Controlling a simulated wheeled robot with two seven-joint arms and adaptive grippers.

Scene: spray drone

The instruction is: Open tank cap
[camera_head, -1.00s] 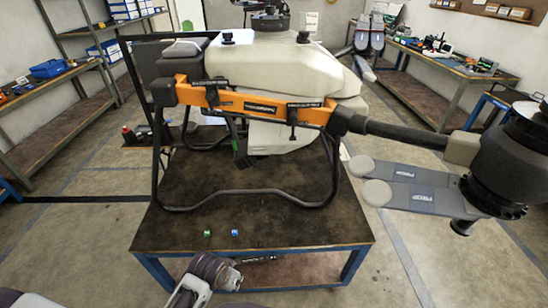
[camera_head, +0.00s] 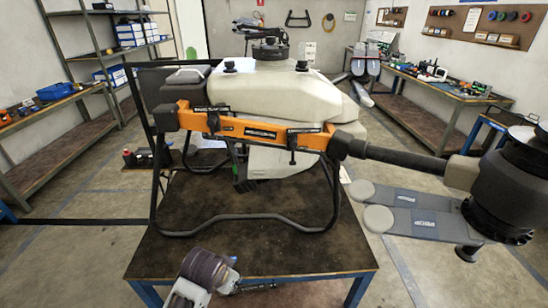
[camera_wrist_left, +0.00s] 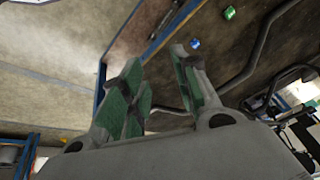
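The drone's white tank (camera_head: 290,92) sits in its black and orange frame on the table. A wide black cap (camera_head: 268,50) lies on top of the tank, seated on it as far as I can see. My left gripper (camera_head: 256,288) is low at the front edge of the table, well below and apart from the cap, and mostly hidden by my wrist. In the left wrist view the left gripper (camera_wrist_left: 160,78) has its green-padded fingers apart with nothing between them. The right gripper is in neither view.
Two smaller black caps, one left (camera_head: 230,66) and one right (camera_head: 301,65), flank the wide cap. A drone arm with a motor (camera_head: 490,200) sticks out right. Small green (camera_wrist_left: 230,12) and blue (camera_wrist_left: 195,43) pieces lie on the table (camera_head: 280,255).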

